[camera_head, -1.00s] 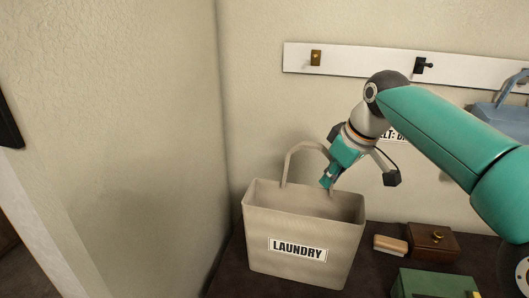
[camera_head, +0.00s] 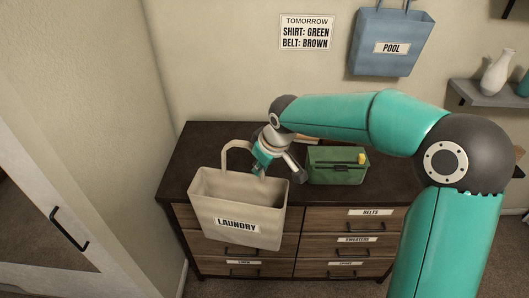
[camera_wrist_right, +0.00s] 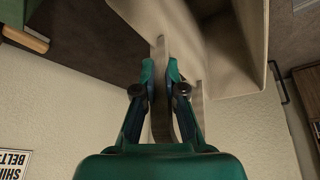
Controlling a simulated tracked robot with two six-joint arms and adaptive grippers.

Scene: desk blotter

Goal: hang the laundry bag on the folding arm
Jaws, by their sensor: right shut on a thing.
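The laundry bag (camera_head: 250,205) is beige, open at the top, with a "LAUNDRY" label. In the head view it hangs upright and covers part of the dresser's front edge and drawers. My right gripper (camera_head: 262,168) is shut on the bag's handle (camera_head: 226,158). In the right wrist view the handle strap (camera_wrist_right: 161,120) runs between the fingers (camera_wrist_right: 162,75), with the bag body (camera_wrist_right: 215,45) beyond. I cannot make out the folding arm in these frames. My left gripper is not in view.
A dark-topped dresser (camera_head: 195,140) carries a green box (camera_head: 336,172). A blue "POOL" bag (camera_head: 388,48) hangs on the wall beside a paper note (camera_head: 307,33). A shelf (camera_head: 490,95) with vases is at right. A white door (camera_head: 30,205) stands at left.

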